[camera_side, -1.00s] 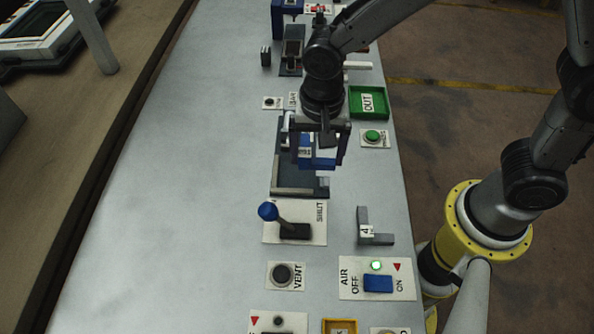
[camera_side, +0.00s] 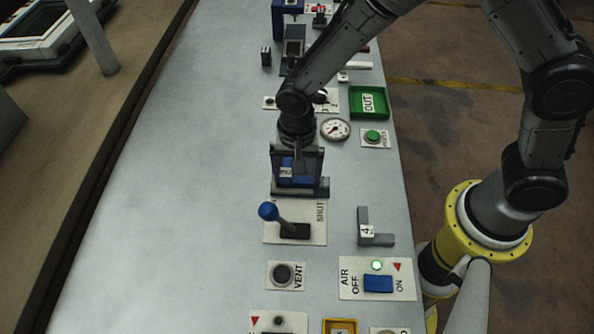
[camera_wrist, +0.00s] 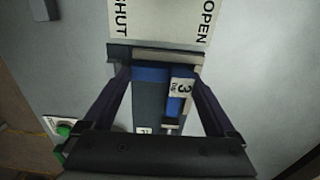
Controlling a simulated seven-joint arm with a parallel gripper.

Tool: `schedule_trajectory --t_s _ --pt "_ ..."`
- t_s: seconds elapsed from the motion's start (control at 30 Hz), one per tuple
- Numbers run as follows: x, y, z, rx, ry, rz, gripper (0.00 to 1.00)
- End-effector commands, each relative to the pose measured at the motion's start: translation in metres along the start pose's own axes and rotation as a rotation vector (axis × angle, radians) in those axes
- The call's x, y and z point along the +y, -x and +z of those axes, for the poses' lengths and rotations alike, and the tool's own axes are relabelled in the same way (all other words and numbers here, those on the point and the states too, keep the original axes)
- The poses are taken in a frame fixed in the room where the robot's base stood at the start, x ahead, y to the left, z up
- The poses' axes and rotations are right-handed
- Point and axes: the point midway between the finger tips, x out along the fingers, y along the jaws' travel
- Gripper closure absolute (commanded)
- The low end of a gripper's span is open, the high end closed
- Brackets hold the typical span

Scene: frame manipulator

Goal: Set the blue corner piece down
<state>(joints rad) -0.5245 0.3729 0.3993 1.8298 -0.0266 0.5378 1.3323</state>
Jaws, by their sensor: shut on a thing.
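The blue corner piece (camera_wrist: 151,74) is L-shaped and carries a white tag marked 3. It sits between the two fingers of my gripper (camera_wrist: 163,82) in the wrist view, and my gripper is shut on it. In the side view the blue piece (camera_side: 297,181) shows partly behind the fingers of my gripper (camera_side: 298,186). Below it is a dark fixture with a pale edge strip (camera_wrist: 168,55); the fixture's near end (camera_side: 318,189) shows in the side view. The piece's blue bar lies close along that strip. I cannot tell whether it touches the fixture.
A lever with a blue knob (camera_side: 268,211) stands just in front of the fixture. A grey corner piece marked 4 (camera_side: 377,239) lies to its right. A gauge (camera_side: 335,129), a green button (camera_side: 373,136) and a green OUT tray (camera_side: 385,113) are behind. The bench's left side is clear.

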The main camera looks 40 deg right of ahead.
Motion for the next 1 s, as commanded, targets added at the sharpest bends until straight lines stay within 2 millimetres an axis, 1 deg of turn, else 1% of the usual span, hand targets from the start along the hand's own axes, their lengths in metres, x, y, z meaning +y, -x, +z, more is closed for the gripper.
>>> schedule_trajectory --t_s 0.1,0.13,0.17,0.2,0.43,0.57,0.67,0.8,1.0 --pt "0.000 -0.003 0.000 0.000 0.000 0.000 0.66" --pt "0.000 -0.003 0.000 0.000 0.000 0.000 0.07" --pt "0.000 -0.003 0.000 0.000 0.000 -0.001 0.02" --pt "0.000 -0.003 0.000 0.000 0.000 -0.001 0.00" --pt "0.000 -0.001 0.000 0.000 0.000 0.000 0.00" --pt "-0.001 0.009 0.000 0.001 0.000 -0.003 0.00" --pt "-0.001 0.026 0.000 0.001 0.000 -0.006 0.00" --pt "-0.001 0.056 0.000 0.001 -0.001 -0.006 0.00" --pt "-0.001 0.094 0.000 0.001 0.000 -0.005 0.00"
